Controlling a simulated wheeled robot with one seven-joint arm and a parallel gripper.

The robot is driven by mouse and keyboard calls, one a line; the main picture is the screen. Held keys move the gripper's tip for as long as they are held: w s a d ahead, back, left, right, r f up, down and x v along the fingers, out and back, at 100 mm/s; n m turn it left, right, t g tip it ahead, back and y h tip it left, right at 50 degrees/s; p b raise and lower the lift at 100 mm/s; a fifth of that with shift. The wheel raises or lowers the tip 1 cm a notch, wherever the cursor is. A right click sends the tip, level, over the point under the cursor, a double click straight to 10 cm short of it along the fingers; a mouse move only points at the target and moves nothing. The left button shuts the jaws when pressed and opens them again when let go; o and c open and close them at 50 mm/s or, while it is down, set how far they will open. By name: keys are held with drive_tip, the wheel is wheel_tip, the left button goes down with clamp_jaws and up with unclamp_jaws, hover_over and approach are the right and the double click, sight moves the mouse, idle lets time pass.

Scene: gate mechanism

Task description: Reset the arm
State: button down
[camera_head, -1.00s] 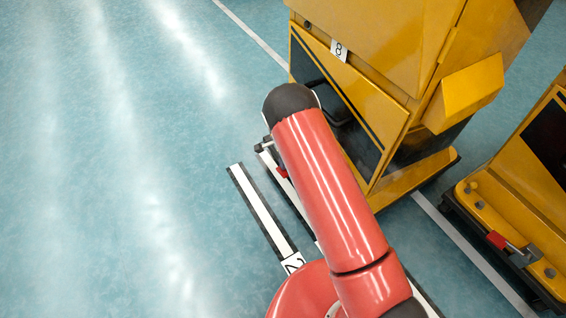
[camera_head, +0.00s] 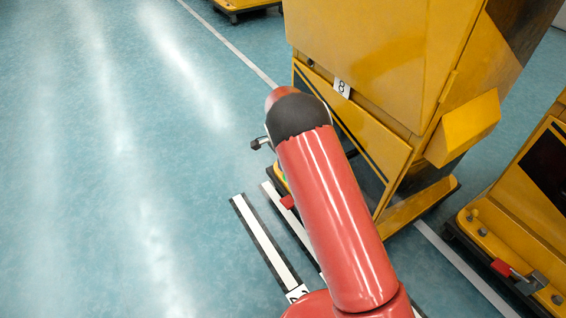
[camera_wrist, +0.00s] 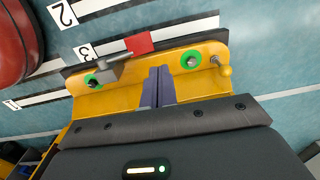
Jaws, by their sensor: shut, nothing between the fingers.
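My red arm (camera_head: 335,215) reaches forward from the bottom of the head view, and its dark elbow hides part of the yellow machine. My gripper (camera_wrist: 158,72) shows in the wrist view with its two dark fingers together and nothing between them. It is over a yellow base plate (camera_wrist: 90,104). Whether the fingers touch the plate, I cannot tell. In the head view my gripper is hidden behind the arm.
A tall yellow machine marked 8 (camera_head: 375,60) stands right of my arm. Another yellow machine (camera_head: 520,225) with a red-handled latch (camera_head: 503,268) is at the lower right. White floor strips (camera_head: 265,243) lie left of my arm. The blue floor (camera_head: 120,170) at left is clear.

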drive_tip(key=s+d+r+n+t, duration=0.1)
drive_tip(key=s+d+r, duration=0.2)
drive_tip(key=r, duration=0.5)
drive_tip(key=s+d+r+n+y, duration=0.15)
drive_tip(key=s+d+r, duration=0.25)
drive_tip(key=r, duration=0.4)
drive_tip(key=s+d+r+n+t, duration=0.1)
drive_tip(key=s+d+r+n, duration=0.15)
drive_tip(key=r, duration=0.55)
drive_tip(key=s+d+r+n+t, duration=0.1)
drive_tip(key=s+d+r+n, duration=0.1)
drive_tip(key=s, duration=0.6)
drive_tip(key=s+d+r+n+t+h, duration=0.1)
drive_tip(key=s+d, duration=0.3)
drive_tip(key=s, duration=0.5)
drive_tip(key=s+d+r+n+t, duration=0.1)
drive_tip(key=s+d+r+n, duration=0.2)
drive_tip(key=s, duration=0.6)
drive_tip(key=shift+r+h, duration=0.35)
drive_tip(key=shift+r, duration=0.1)
